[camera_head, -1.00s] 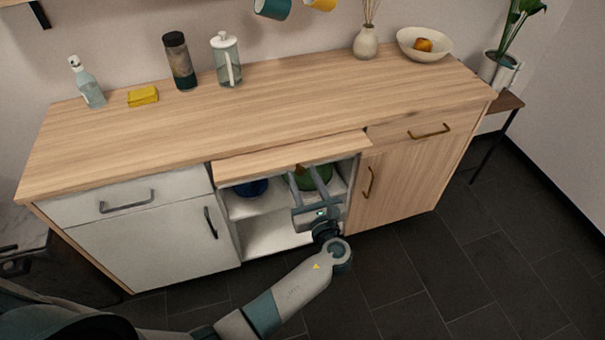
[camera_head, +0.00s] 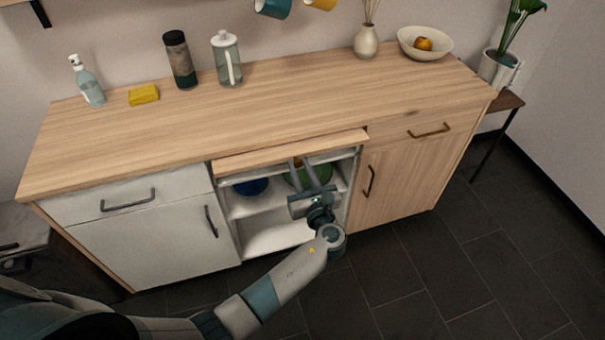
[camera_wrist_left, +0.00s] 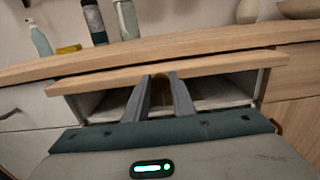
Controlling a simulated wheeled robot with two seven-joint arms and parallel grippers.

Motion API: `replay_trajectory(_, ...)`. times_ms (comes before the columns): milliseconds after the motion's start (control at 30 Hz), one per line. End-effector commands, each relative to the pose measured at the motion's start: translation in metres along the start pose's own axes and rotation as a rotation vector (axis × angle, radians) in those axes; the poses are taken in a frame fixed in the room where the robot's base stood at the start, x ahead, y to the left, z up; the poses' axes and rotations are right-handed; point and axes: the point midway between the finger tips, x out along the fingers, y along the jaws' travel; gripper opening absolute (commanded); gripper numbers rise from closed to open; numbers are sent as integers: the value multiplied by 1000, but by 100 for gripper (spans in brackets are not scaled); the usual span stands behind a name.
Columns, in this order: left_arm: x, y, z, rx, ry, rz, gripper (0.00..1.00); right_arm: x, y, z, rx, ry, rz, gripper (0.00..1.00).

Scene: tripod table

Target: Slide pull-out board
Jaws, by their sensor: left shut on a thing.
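The pull-out board (camera_head: 255,161) is a light wood slab under the countertop, sticking out a little over the open middle bay. It also shows in the wrist view (camera_wrist_left: 215,68), with the counter edge behind it. My left gripper (camera_head: 299,162) reaches up from below to the middle of the board's front edge. In the left wrist view its fingertips (camera_wrist_left: 161,77) meet at the board's underside, close together around a small brownish part. What exactly they grip there is partly hidden by the fingers. My right gripper is not in view.
The open bay holds a blue pot (camera_head: 251,187) and a green pot (camera_head: 325,175) behind my fingers. A white drawer (camera_head: 120,199) is at left, a wooden door (camera_head: 405,178) at right. The countertop (camera_head: 270,112) is clear in front; bottles stand at the back.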

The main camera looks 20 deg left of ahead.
Motion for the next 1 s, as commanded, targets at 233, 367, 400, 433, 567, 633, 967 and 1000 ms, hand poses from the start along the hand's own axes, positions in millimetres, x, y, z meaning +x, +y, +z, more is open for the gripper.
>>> replay_trajectory(233, 18, 0, 1, -1, -1, 0, 0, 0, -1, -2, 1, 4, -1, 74)
replay_trajectory(367, 18, 0, 1, -1, -1, 0, 0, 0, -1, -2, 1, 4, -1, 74)
replay_trajectory(400, 18, 0, 1, -1, -1, 0, 28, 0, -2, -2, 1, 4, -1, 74)
replay_trajectory(433, 18, 0, 1, -1, -1, 0, 35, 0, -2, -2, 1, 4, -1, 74)
replay_trajectory(567, 18, 0, 1, -1, -1, 0, 41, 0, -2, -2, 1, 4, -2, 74)
replay_trajectory(633, 18, 0, 1, -1, -1, 0, 41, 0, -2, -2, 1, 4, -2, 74)
replay_trajectory(967, 10, 0, 0, -1, -1, -1, 41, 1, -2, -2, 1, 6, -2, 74)
replay_trajectory(1000, 7, 0, 0, -1, -1, -1, 41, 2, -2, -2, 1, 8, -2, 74)
